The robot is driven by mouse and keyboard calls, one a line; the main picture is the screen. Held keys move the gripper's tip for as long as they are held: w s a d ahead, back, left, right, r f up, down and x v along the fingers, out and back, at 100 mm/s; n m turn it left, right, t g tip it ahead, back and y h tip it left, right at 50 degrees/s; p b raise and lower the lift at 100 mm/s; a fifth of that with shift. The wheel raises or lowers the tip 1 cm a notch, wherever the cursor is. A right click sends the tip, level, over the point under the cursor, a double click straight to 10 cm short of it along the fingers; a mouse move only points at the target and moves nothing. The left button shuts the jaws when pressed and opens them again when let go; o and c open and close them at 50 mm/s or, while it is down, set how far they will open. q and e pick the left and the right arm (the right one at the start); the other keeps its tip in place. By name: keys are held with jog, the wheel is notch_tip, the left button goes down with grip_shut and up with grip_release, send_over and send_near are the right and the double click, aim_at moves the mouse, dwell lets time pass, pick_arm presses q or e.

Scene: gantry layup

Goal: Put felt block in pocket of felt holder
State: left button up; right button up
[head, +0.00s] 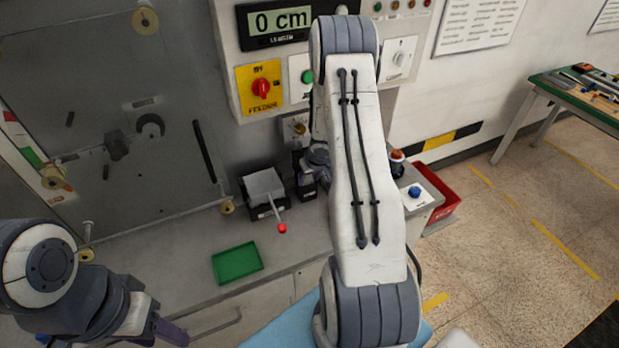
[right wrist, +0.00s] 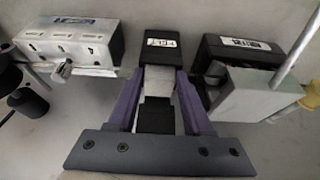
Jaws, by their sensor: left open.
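A black holder with a white FELT label (right wrist: 162,44) stands just beyond the fingertips of my right gripper (right wrist: 160,80) in the right wrist view. A pale block with a dark near end, seemingly the felt block (right wrist: 157,82), lies between the purple fingers, which look closed on its sides. Its far end meets the holder's near edge in the picture; I cannot tell whether it is inside the pocket. In the head view, the holder (head: 306,187) is a small dark box on the counter, and my right arm hides most of the gripper. My left gripper (head: 168,331) is open, low at left.
A grey box with a red-knobbed lever (head: 265,188) stands left of the holder. A white unit with a metal clamp (right wrist: 72,42) is on the holder's other side. A green tray (head: 237,262) lies nearer on the counter. A red bin (head: 440,196) stands right.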

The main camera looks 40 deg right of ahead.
jog(key=shift+r, duration=0.4)
jog(key=p+v, duration=0.6)
jog(key=v, duration=0.6)
jog(key=s+a+r+n+h, duration=0.1)
jog(key=a+r+n, duration=0.1)
jog(key=a+r, duration=0.6)
jog(key=a+r+n, duration=0.2)
jog(key=a+r, duration=0.2)
jog(key=a, duration=0.9)
jog(key=s+a+r+n+g+y, duration=0.1)
jog(key=s+a+r+n+g, duration=0.1)
jog(key=s+a, duration=0.6)
jog(key=s+a+r+n+g+y, duration=0.2)
jog(key=s+a, duration=0.6)
jog(key=s, duration=0.6)
jog(key=shift+s+r+n, duration=0.3)
jog(key=shift+r+n, duration=0.25)
jog(key=shift+n, duration=0.55)
